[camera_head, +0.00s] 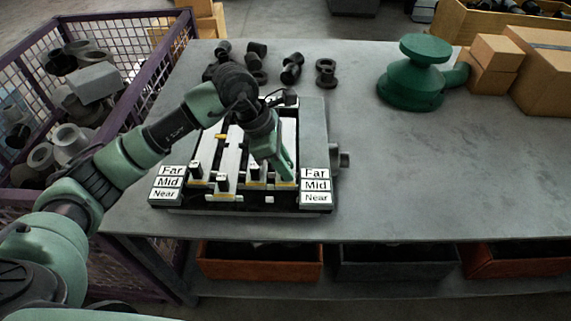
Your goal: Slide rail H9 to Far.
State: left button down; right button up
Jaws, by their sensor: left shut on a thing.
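The rail fixture (225,202) lies on the grey table with several parallel pale rails and small dark knobs. Plates reading Far, Mid and Near stand at its left (166,183) and right (314,185) ends. Three knobs show clearly: the left one (196,171), a nearer one (222,184) and one further right (254,173). My left gripper (285,174) points down at the rightmost rail, by the right plate, and is shut on a part there that its fingers hide. I cannot read any H9 label. My right gripper is out of view.
Several dark metal parts (291,68) lie behind the fixture. A green flanged part (412,80) and cardboard boxes (543,68) stand at the back right. A purple wire cage (160,72) of parts is at the left. The table's right front is clear.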

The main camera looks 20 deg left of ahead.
pick_arm(q)
jog(key=shift+w, duration=0.1)
jog(key=w+b, duration=0.1)
jog(key=w+a+b, duration=0.1)
jog(key=w, duration=0.1)
jog(key=shift+w, duration=0.1)
jog(key=shift+w+b, duration=0.25)
jog(key=shift+b, duration=0.05)
jog(key=shift+s+r, duration=0.1)
jog(key=shift+r, duration=0.15)
jog(key=c, duration=1.3)
grip_release()
jog(key=shift+c, duration=0.2)
jog(key=shift+o, duration=0.3)
jog(key=shift+f, duration=0.15)
